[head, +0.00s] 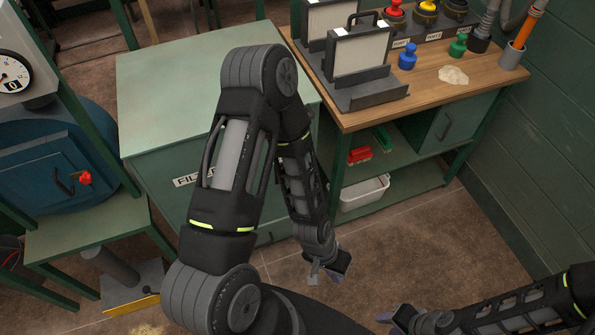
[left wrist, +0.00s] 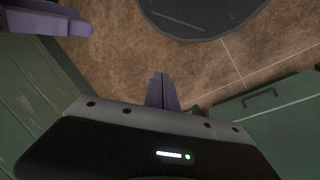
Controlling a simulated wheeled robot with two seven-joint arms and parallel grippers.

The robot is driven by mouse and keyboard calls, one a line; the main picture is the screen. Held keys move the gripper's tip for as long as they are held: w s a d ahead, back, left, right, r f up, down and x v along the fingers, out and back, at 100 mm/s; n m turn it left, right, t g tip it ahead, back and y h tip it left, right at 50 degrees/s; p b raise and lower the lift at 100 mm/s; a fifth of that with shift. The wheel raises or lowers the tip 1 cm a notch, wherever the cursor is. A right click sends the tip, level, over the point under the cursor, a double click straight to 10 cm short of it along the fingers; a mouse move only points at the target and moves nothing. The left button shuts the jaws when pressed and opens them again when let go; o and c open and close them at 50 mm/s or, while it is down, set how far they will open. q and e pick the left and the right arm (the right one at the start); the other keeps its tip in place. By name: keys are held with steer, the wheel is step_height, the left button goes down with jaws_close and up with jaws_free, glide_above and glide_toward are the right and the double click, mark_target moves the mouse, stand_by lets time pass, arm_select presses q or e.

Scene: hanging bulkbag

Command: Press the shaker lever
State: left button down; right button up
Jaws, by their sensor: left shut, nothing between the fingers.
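I cannot pick out the shaker lever with certainty. In the head view, a small black lever (head: 150,291) stands by a yellow-and-black edged plate on the floor at the lower left. A red knob (head: 85,178) sits beside a dark handle on the blue drum (head: 45,165). My left gripper (head: 324,274) hangs over bare floor, well right of both and apart from everything. Its fingers (left wrist: 162,90) show shut and empty in the left wrist view. My right gripper (head: 394,317) is at the bottom edge, partly cut off, and its jaw opening is unclear.
A green filter cabinet (head: 170,75) stands behind my left arm.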

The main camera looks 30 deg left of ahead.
arm_select(q)
steer(key=w+a+r+m+t+y+b, duration=0.1)
steer(key=w+a+r+m+b, duration=0.15)
steer(key=w+a+b, duration=0.85)
steer(key=a+r+m, duration=0.2)
steer(key=a+r, duration=0.4)
steer(key=a, duration=0.3)
steer(key=w+a+r+m+t+b, duration=0.1)
steer(key=a+r+m, duration=0.2)
steer(key=a+r, duration=0.4)
steer(key=shift+w+a+t+b, duration=0.25)
steer(key=shift+a+t+b, duration=0.05)
steer(key=shift+a, duration=0.7)
steer(key=x, duration=0.9)
steer(key=s+x, duration=0.1)
steer(key=x, duration=0.4)
steer(key=shift+d, duration=0.2)
